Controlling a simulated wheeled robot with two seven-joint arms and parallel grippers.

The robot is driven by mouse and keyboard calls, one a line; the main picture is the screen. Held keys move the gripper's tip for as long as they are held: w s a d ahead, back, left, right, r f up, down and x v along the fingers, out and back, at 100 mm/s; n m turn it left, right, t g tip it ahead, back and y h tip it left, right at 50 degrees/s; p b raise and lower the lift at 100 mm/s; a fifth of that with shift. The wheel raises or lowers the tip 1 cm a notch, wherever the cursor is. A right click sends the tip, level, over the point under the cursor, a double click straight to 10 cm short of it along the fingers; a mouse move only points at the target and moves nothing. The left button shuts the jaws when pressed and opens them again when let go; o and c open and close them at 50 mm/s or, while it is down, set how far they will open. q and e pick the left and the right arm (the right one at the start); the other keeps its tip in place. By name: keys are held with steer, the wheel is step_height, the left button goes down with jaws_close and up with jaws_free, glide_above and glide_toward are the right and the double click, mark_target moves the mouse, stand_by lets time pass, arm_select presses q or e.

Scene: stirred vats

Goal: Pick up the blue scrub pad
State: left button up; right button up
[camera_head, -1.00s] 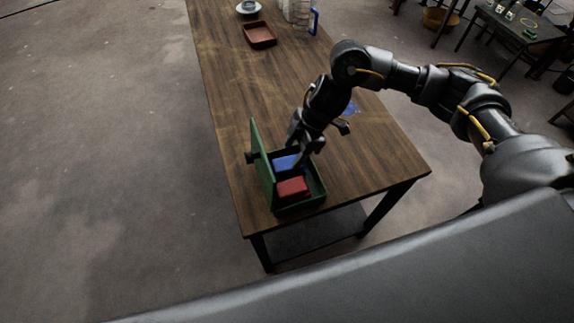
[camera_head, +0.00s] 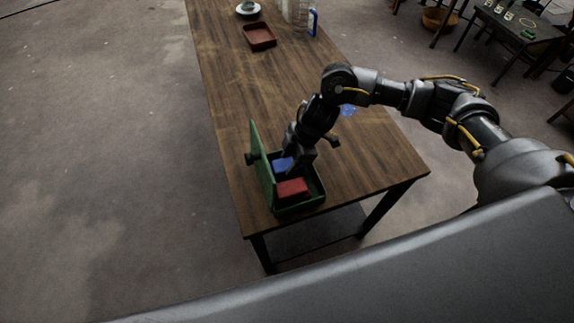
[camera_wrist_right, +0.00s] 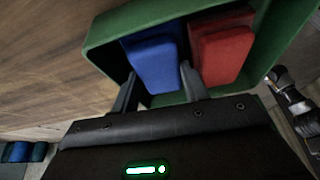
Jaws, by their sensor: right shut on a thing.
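The blue scrub pad (camera_head: 281,165) lies in an open green box (camera_head: 301,209) at the table's near end. It also shows in the right wrist view (camera_wrist_right: 155,63). My right gripper (camera_head: 298,164) reaches down into the box from above. Its two fingers are on either side of the blue pad, shut on it, in the right wrist view. The pad is still within the box walls. In the head view the gripper hides part of the pad. My left gripper is not in view.
A red pad (camera_head: 292,188) lies beside the blue one in the box. The box's raised green lid (camera_head: 261,152) stands on the left. A blue item (camera_head: 347,110) lies behind my arm. A brown tray (camera_head: 259,37) is farther back. The table's middle is clear.

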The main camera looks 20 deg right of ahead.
mark_target(289, 163)
step_height(289, 163, up, 10)
stand_by(0.5)
